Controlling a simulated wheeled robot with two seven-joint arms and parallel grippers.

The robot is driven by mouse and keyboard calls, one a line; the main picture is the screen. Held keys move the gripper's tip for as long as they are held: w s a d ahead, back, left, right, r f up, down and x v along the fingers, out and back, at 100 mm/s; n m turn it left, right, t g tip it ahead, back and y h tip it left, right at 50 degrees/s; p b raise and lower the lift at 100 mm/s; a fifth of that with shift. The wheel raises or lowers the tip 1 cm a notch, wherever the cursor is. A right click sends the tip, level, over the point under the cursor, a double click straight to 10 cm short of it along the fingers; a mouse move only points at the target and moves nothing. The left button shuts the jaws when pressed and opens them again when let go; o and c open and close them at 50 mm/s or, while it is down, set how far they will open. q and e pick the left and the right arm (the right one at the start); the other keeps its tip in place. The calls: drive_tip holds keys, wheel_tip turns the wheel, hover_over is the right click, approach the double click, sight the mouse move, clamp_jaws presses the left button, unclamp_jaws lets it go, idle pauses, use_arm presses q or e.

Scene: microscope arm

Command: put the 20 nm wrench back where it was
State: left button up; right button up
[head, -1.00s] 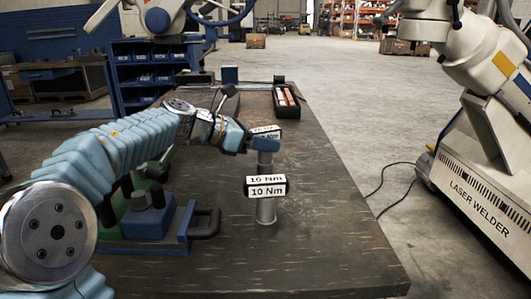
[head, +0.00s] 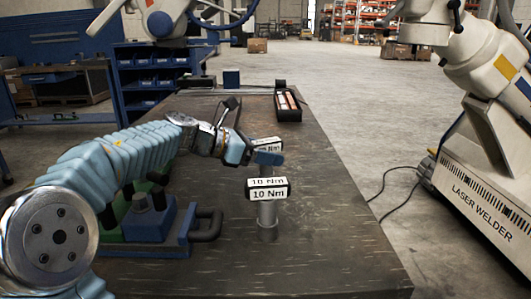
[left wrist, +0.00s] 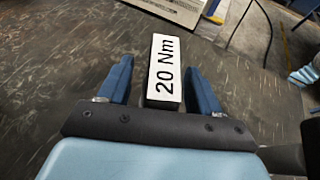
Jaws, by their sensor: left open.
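The 20 Nm wrench (left wrist: 165,72) shows its white label in the left wrist view, between the two fingers of my left gripper (left wrist: 165,85). There are gaps beside the label, and the gripper is open around the wrench. In the head view, the top of this labelled wrench (head: 266,143) shows just behind the blue fingertip of my left gripper (head: 266,157). Its lower part is hidden there. A second labelled wrench, marked 10 Nm (head: 267,189), stands upright on the table nearer the camera, with a grey cylinder below its label. My right gripper is out of view.
The dark table (head: 340,245) is clear to the right. A blue clamp-like fixture (head: 150,225) stands under my left arm. A black tray with orange-brown items (head: 288,104) lies at the back. A laser welder (head: 475,190) stands right of the table.

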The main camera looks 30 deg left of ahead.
use_arm(q)
drive_tip(key=v, duration=1.2)
drive_tip(key=shift+r, duration=0.15)
